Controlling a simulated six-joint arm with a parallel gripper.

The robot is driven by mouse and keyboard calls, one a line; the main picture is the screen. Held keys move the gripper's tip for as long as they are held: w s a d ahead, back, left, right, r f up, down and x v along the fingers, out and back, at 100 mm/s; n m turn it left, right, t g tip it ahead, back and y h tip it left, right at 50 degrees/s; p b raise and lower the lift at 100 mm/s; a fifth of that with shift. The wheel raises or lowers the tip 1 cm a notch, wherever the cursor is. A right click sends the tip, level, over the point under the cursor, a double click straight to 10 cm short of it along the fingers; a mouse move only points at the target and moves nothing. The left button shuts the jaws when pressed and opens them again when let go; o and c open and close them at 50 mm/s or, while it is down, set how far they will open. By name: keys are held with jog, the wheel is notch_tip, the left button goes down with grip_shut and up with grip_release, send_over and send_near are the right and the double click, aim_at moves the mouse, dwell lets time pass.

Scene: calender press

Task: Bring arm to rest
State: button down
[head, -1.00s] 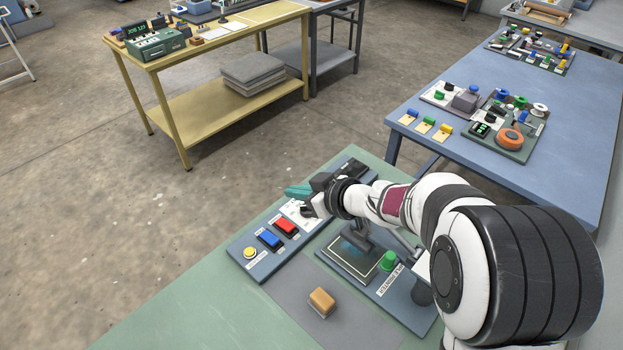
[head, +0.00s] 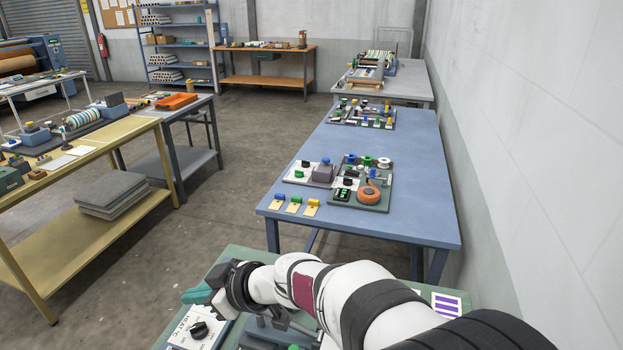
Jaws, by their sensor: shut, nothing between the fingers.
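My white arm (head: 355,296) reaches in from the bottom right, over the green-topped table (head: 232,255) in front of me. My gripper (head: 194,294) has teal fingertips, is shut and empty, and points left. In the picture it lies just above a white panel with a black dial knob (head: 199,330); I cannot tell how high it is over it. The arm and the lower picture edge hide most of the table.
A blue table (head: 400,200) with panels of knobs and an orange reel (head: 367,195) stands beyond. A yellow bench (head: 110,215) stands at left. A white wall (head: 540,150) runs along the right. Bare floor (head: 220,210) lies between the benches.

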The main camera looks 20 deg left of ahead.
jog(key=w+d+r+m+t+h, duration=0.2)
jog(key=w+d+r+m+t, duration=0.2)
jog(key=w+d+m+t, duration=0.45)
jog(key=w+d+m+h, duration=0.3)
jog(key=d+m+h, duration=0.3)
jog(key=d, duration=1.4)
jog(key=s+d+f+m+g+h, duration=0.4)
jog(key=s+d+m+h, duration=0.1)
jog(key=s+d, duration=0.7)
jog(key=s+a+f+m+g+y, duration=0.1)
jog(key=s+a+g, duration=0.1)
jog(key=s, duration=0.6)
jog(key=s+a+f+m+g+y, duration=0.1)
jog(key=s+m+g+y, duration=0.1)
jog(key=s, duration=0.7)
jog(key=shift+s+a+f+g, duration=0.25)
jog(key=shift+a+f+g, duration=0.1)
jog(key=shift+g, duration=0.4)
